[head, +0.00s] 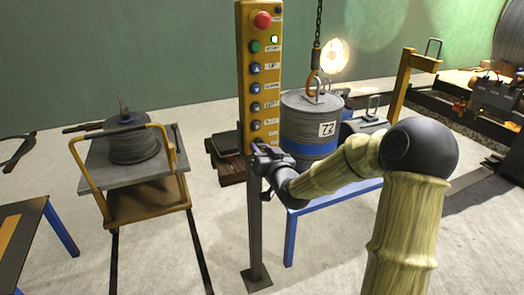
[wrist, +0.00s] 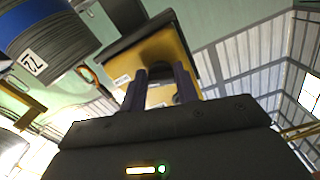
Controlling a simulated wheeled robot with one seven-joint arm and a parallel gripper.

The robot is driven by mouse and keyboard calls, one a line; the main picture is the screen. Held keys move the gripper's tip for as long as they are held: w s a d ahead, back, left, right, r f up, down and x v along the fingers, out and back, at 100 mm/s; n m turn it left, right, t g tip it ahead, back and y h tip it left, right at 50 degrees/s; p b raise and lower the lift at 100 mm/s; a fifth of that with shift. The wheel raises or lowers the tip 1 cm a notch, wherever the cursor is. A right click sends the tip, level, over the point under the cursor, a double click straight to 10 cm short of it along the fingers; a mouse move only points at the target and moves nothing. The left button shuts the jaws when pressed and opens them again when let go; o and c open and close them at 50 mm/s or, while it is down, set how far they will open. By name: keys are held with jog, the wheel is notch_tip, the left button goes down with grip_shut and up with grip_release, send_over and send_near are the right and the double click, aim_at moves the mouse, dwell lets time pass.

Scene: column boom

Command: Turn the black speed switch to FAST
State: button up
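The yellow control box (head: 259,80) stands upright on a grey post in the head view, with a column of labelled buttons on its face. My gripper (head: 264,152) is at the lower end of this face. It covers that part, so I cannot make out the black speed switch or its setting there. In the wrist view, the yellow box (wrist: 172,50) is seen from below, close ahead. Contact with a switch cannot be told.
A grey drum marked 72 (head: 308,117) hangs on a hook and chain right of the box, above a blue-framed table (head: 300,205). A cart (head: 140,180) with a cable coil stands left. Open floor (head: 190,225) lies between cart and post.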

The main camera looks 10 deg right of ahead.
jog(key=shift+c, duration=1.2)
jog(key=shift+n+b, duration=0.3)
jog(key=shift+n, duration=0.1)
jog(key=n+b, duration=0.4)
jog(key=n, duration=0.1)
jog(key=shift+f, duration=0.2)
jog(key=n+b, duration=0.3)
jog(key=shift+d, duration=0.15)
jog(key=shift+d+r+n+b, duration=0.1)
jog(key=shift+r+n+b, duration=0.1)
jog(key=shift+n+b, duration=1.3)
jog(key=o, duration=1)
